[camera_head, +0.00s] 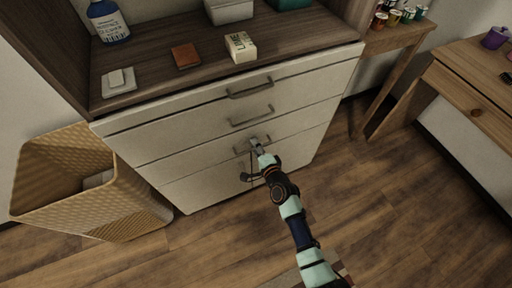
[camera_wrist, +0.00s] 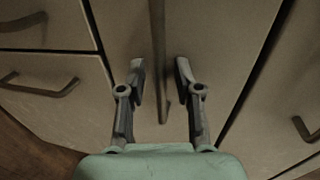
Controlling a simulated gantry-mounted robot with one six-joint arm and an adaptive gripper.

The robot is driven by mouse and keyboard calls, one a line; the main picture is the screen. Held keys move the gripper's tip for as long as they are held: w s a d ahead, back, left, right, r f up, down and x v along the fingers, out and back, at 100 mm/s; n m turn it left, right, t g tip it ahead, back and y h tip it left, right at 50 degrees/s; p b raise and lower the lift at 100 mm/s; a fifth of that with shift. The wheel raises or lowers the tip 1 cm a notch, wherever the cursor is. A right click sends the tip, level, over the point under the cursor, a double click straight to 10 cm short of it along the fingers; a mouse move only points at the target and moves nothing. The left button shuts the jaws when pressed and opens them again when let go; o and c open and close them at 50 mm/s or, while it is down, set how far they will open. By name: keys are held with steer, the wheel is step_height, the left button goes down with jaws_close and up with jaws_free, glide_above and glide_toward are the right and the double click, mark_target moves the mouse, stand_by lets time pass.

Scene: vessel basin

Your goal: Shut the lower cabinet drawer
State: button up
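The white-fronted cabinet (camera_head: 205,143) has several stacked drawers with dark bar handles. My gripper (camera_head: 256,146) is at the third handle from the top, in front of a lower drawer (camera_head: 205,158). In the wrist view, that drawer's handle (camera_wrist: 158,60) runs between the two fingers of my gripper (camera_wrist: 160,75), with space on both sides. The fingers are spread and hold nothing. The drawer fronts look nearly flush; I cannot tell for sure whether one sticks out. My gripper partly hides the third and lowest handles in the head view.
A woven basket (camera_head: 60,175) stands on the floor left of the cabinet. A bottle (camera_head: 108,22), a brown block (camera_head: 185,56) and a small box (camera_head: 240,47) are on the cabinet top. A wooden desk (camera_head: 470,85) stands at the right. The floor in front is clear.

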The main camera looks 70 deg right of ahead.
steer(key=v, duration=1.2)
stand_by(0.4)
